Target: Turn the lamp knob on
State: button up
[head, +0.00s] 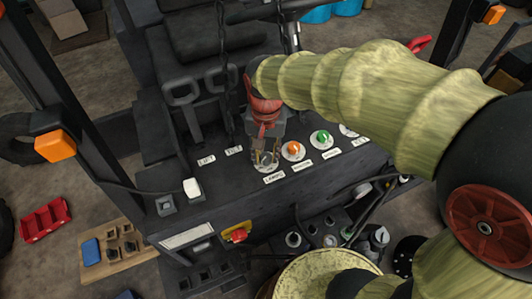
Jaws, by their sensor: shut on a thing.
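My gripper (265,155) points down at the left end of a row of knobs on the dark forklift console (225,195). It is shut on the lamp knob (265,161), above a white label (274,177) that seems to read LAMPS. The fingers hide most of this knob, so its turned position cannot be told. To its right are an orange knob (293,149) and a green knob (321,137), each on a pale round plate. My arm reaches in from the right and hides part of the console's right end.
Levers with loop handles (182,95) stand left of my gripper, behind the LIFT and TILT labels. A white switch (192,188) is at the console's left. A red emergency button (237,235) sits on the front face. Dark posts with orange lights (55,146) flank the cab.

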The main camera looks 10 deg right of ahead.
aim_at(266, 157)
dwell(0.3)
jog(key=o, duration=1.1)
jog(key=shift+o, duration=0.3)
notch_tip(266, 157, up, 12)
jog(key=shift+f, duration=0.1)
